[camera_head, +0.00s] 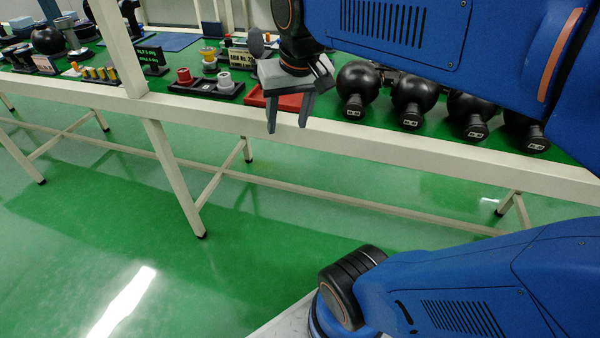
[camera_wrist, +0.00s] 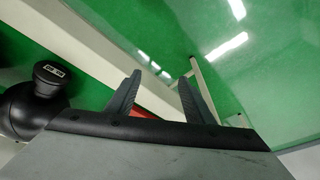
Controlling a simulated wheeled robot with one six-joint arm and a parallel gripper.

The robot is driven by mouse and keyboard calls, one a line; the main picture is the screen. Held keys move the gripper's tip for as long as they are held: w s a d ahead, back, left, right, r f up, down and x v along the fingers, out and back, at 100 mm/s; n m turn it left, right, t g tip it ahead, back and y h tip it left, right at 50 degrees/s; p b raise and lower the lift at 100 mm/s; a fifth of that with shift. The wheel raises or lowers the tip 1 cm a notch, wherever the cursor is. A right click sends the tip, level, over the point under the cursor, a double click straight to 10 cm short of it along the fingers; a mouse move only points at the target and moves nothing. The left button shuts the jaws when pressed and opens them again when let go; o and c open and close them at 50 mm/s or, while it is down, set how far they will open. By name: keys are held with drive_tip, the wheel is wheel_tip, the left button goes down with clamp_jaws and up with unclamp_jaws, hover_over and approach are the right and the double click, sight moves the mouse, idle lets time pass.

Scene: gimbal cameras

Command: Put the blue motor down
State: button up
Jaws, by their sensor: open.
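My gripper (camera_head: 288,127) is open, with its two grey fingers pointing down at the front edge of the table. It also shows in the wrist view (camera_wrist: 159,75), with nothing between the fingers. I cannot make out a blue motor in either view. The green-topped table (camera_head: 118,85) has a white front rail. A red tray (camera_head: 259,98) lies on it, just behind my gripper and partly hidden by it. A bit of red shows behind the fingers in the wrist view (camera_wrist: 143,112).
Several black round objects with stubby necks (camera_head: 357,83) stand in a row right of my gripper; one shows in the wrist view (camera_wrist: 25,112). A dark tray with red and grey parts (camera_head: 207,88) lies left. A white post (camera_head: 118,45) rises further left. Open green floor lies in front.

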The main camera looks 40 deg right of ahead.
drive_tip(key=s+a+f+n+t, duration=0.1)
drive_tip(key=s+a+f+n, duration=0.1)
drive_tip(key=s+f, duration=0.6)
drive_tip(key=shift+a+f+n, duration=0.2)
drive_tip(key=shift+f+n, duration=0.2)
drive_tip(key=shift+f, duration=0.05)
idle(0.7)
